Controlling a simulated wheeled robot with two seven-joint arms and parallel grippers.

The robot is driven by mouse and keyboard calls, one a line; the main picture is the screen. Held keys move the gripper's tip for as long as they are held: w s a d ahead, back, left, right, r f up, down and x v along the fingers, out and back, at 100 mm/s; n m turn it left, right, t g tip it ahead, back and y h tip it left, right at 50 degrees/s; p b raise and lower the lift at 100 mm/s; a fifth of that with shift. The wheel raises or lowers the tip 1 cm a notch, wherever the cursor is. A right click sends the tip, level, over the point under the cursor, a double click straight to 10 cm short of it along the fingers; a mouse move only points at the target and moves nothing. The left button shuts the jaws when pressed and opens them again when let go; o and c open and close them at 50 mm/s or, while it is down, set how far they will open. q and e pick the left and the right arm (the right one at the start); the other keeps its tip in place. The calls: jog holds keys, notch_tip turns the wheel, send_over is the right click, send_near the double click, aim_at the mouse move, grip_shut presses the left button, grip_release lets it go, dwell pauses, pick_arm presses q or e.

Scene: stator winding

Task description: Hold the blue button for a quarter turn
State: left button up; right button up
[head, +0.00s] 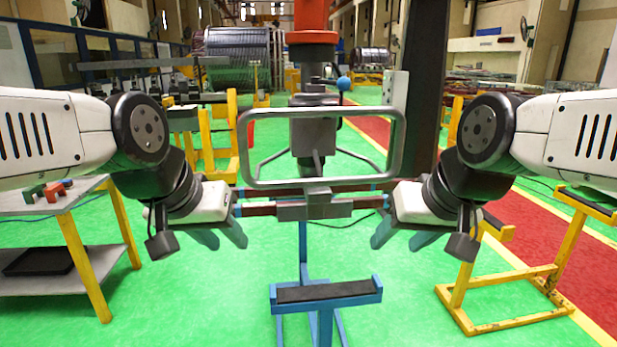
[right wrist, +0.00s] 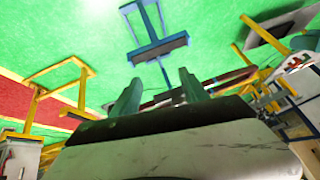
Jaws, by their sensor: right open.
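A small blue piece (head: 67,183) lies beside red and green pieces on the left table; I cannot tell whether it is a button. A round blue knob (head: 344,83) stands behind the grey frame, right of the central machine (head: 312,135). My left gripper (head: 220,236) is open and empty, below the left end of a dark red bar (head: 260,209). My right gripper (head: 403,238) is open and empty, near the bar's right end. Its two spread fingers also show in the right wrist view (right wrist: 159,78). Neither gripper touches a blue piece.
A grey tubular frame (head: 322,183) stands between my arms. A blue stand with a dark pad (head: 326,294) is in front on the green floor. The left table (head: 50,207) has yellow legs and a black tray (head: 38,262) below. Yellow stands (head: 505,322) are at the right.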

dwell(0.4)
grip_shut()
dwell(1.5)
